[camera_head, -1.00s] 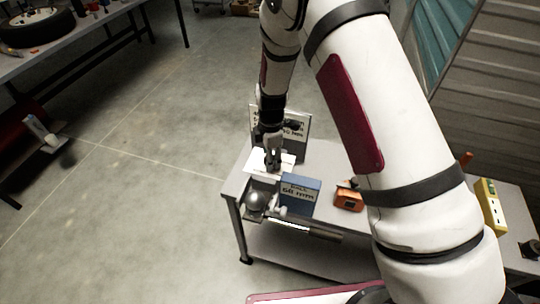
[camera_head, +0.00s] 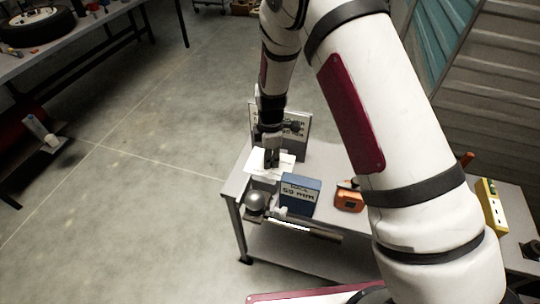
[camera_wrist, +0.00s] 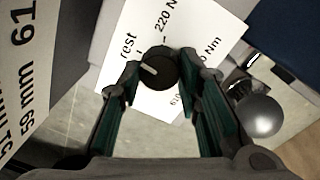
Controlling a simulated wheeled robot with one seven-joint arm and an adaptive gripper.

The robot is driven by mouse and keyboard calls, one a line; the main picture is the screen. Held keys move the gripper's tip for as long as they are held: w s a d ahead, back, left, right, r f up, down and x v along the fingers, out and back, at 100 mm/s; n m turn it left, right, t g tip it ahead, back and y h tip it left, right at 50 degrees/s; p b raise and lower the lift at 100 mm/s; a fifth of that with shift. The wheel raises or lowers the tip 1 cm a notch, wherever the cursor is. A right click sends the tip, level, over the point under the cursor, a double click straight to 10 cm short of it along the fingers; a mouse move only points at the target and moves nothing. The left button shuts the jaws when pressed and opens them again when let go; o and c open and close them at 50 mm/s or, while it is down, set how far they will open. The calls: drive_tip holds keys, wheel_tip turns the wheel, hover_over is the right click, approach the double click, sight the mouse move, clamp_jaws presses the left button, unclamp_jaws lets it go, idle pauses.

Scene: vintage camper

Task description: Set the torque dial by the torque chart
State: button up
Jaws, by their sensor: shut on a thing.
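The torque dial (camera_wrist: 157,68) is a dark round knob on a white plate (camera_wrist: 112,82) in the wrist view. Its pale pointer line lies toward the left, a little below the "rest" label. The plate also reads "220 Nm" at the top; other labels to the right and below are partly hidden. My gripper (camera_wrist: 162,62) is shut on the knob, a finger on each side. In the head view my gripper (camera_head: 271,163) reaches down to the white plate. The chart board (camera_head: 298,128) stands behind it, partly hidden; in the wrist view a board (camera_wrist: 28,70) shows "59 mm" and "61", cut off.
A grey ball (camera_head: 255,201) on a bar sits at the bench's front edge. An orange object (camera_head: 349,198) lies to the right. The bench (camera_head: 325,165) has bare room behind it.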

drive_tip(key=m, duration=0.5)
drive_tip(key=shift+b, duration=0.4)
drive_tip(key=m, duration=0.5)
drive_tip(key=shift+a+m+b, duration=0.1)
drive_tip(key=shift+m+b, duration=0.2)
drive_tip(key=shift+b, duration=0.05)
drive_tip(key=m, duration=0.4)
drive_tip(key=shift+w+h, duration=0.1)
drive_tip(key=shift+h, duration=0.2)
drive_tip(key=m, duration=0.6)
drive_tip(key=shift+g+b, duration=0.3)
drive_tip(key=shift+b, duration=0.05)
drive_tip(key=m, duration=1)
drive_tip(key=shift+g, duration=0.3)
drive_tip(key=m, duration=0.5)
drive_tip(key=shift+d+m+y, duration=0.2)
drive_tip(key=shift+m+y, duration=0.2)
drive_tip(key=shift+m, duration=2.1)
